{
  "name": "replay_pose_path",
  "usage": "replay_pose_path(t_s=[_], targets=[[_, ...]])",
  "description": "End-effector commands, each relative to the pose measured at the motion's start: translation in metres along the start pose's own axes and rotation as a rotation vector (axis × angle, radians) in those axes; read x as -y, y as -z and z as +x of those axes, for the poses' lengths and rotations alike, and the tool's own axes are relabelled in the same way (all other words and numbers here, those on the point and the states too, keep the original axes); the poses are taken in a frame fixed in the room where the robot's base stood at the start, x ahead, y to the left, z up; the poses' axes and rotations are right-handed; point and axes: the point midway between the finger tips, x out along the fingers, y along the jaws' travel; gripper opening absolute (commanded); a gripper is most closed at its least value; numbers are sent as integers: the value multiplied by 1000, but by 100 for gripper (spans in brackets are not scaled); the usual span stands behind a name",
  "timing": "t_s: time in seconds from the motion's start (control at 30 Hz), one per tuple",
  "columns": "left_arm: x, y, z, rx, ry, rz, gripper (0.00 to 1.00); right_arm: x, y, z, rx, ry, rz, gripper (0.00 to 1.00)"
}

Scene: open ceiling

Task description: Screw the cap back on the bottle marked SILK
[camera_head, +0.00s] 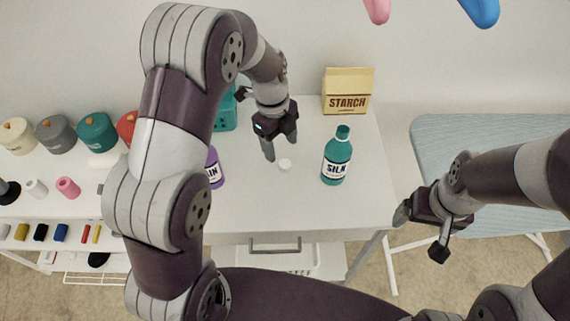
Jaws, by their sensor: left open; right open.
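A small round white piece (284,165), which looks like a cap, lies on the table left of the bottle. My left gripper (279,148) is open and empty, pointing down just above and behind the white piece. My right gripper (420,234) is open and empty, out past the table's right edge, to the right of and nearer than the bottle.
A purple bottle (214,168) stands left, partly hidden by my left arm. A teal container (226,113) and a STARCH box (347,91) stand at the back. Lidded pots and spools fill the left side. An ironing board (450,140) is at right. Table around the SILK bottle is clear.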

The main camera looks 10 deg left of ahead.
Motion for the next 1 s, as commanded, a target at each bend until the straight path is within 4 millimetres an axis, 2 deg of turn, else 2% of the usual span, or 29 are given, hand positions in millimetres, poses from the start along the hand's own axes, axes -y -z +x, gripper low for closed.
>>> replay_pose_path(t_s=[0.1, 0.43, 0.73, 1.0], targets=[[0, 0, 7, 0, 0, 0, 66, 0, 0, 0, 0, 0, 0, 90], [0, 1, 10, 0, 0, 0, 66, 0, 0, 0, 0, 0, 0, 90], [0, 4, 54, -1, -2, 0, 66, 0, 0, -3, 0, 0, 0, 90], [1, 4, 60, 0, 1, 0, 66, 0, 0, -3, 0, 0, 0, 90]])
